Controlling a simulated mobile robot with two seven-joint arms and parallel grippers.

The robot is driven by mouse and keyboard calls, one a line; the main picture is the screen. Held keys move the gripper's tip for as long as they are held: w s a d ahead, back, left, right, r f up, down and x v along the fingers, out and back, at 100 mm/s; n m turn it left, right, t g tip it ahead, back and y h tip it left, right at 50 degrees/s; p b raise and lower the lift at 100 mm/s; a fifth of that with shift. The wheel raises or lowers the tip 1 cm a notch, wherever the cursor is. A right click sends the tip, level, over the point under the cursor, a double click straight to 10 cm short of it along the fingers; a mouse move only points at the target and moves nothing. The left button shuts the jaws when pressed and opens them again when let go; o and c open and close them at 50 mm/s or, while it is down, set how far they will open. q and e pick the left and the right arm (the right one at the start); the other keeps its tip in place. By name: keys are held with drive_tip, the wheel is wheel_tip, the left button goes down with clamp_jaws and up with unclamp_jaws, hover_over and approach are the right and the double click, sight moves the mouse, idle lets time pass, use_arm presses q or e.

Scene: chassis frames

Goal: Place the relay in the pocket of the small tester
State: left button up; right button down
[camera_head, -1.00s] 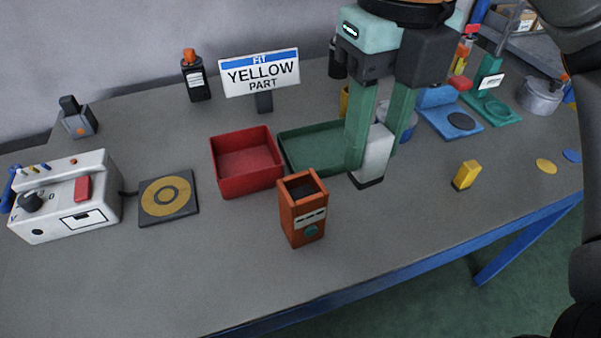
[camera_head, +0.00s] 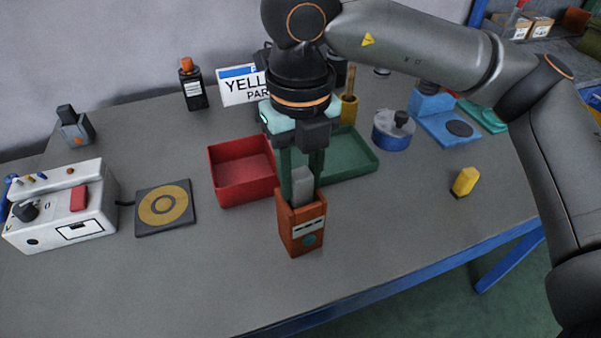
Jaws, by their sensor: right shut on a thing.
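The small tester (camera_head: 301,235) is an upright orange-red box with an open pocket on top, a pale label strip and a round teal mark on its front. My right gripper (camera_head: 301,188) is directly above it, pointing down, shut on a pale grey block, seemingly the relay (camera_head: 302,186). The relay is upright, and its lower end is hidden behind the tester's front rim, apparently inside the pocket mouth. Whether it touches the bottom cannot be seen. A yellow block (camera_head: 465,181) with a dark base stands alone on the right of the table. My left gripper is out of view.
A red tray (camera_head: 241,190) and a green tray (camera_head: 352,168) lie just behind the tester. A sign (camera_head: 240,88), partly covered by my arm, reads "FIT YELLOW PART" in the earlier frame. A white device (camera_head: 60,220) and black pad (camera_head: 165,208) stand left. The front table is clear.

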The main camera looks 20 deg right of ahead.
sight(300, 173)
drive_tip(key=shift+f, duration=0.15)
drive_tip(key=c, duration=0.5)
unclamp_jaws()
wheel_tip(300, 173, up, 12)
drive_tip(key=shift+r+p, duration=0.2)
drive_tip(key=shift+p, duration=0.55)
